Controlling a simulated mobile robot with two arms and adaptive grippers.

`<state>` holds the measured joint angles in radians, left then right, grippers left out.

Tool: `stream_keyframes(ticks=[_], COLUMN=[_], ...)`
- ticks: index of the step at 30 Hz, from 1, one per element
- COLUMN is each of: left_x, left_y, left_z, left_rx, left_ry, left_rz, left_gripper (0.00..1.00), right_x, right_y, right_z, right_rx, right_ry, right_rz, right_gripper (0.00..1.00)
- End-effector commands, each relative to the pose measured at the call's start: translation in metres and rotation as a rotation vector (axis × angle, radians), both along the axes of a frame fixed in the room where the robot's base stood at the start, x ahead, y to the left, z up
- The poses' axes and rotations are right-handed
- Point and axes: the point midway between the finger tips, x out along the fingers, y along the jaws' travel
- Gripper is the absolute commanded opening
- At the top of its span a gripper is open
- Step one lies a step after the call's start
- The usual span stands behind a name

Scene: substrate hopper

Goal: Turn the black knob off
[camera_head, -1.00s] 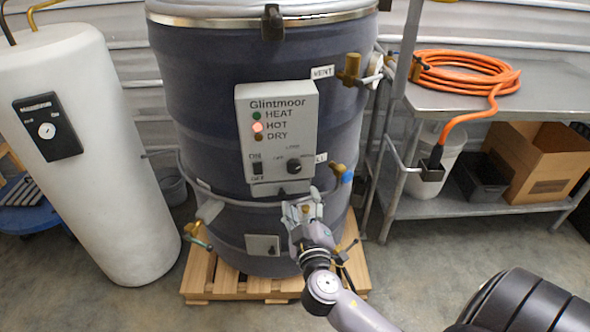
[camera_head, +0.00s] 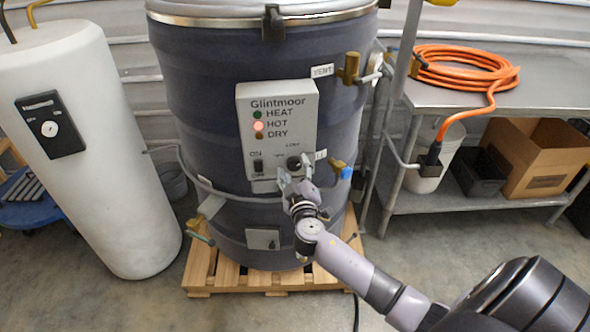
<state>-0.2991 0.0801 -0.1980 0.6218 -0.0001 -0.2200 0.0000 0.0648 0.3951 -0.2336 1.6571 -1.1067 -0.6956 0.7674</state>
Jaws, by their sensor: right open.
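The black knob (camera_head: 293,163) is a small round dial at the lower right of the grey Glintmoor control panel (camera_head: 243,118), which is fixed to the front of a dark drum. My right gripper (camera_head: 295,174) is open just below the knob, with one finger to its lower left and the other to its lower right. I cannot tell whether either finger touches the knob. The gripper hides part of the panel's lower right edge and some lettering by the knob. My left gripper is not in view.
A black ON/OFF switch (camera_head: 258,166) is left of the knob, and the red HOT lamp (camera_head: 258,126) is lit. Brass valves (camera_head: 348,68) stick out at the drum's right. A white tank (camera_head: 100,190) stands left; a metal bench (camera_head: 540,95) with an orange hose (camera_head: 465,68) stands right.

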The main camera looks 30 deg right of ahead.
Motion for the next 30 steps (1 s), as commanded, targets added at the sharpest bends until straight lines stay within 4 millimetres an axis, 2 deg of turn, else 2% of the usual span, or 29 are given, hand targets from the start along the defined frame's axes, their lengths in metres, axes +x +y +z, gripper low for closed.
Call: stream_keyframes(ticks=[2,22,30], left_x=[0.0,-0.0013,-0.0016], left_y=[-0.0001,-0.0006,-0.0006], left_z=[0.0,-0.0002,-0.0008], left_rx=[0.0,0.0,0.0], left_ry=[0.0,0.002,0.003], left_rz=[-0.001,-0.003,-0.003], left_gripper=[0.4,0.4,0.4], right_x=[-0.0002,-0.0004,-0.0005], right_y=[0.0,0.0003,0.0004], right_z=[-0.0001,-0.0003,-0.0006], right_rx=[0.0,0.0,-0.024], right_ry=[0.0,0.001,0.012], right_rz=[0.0,0.001,0.001], right_gripper=[0.51,0.06,0.06])
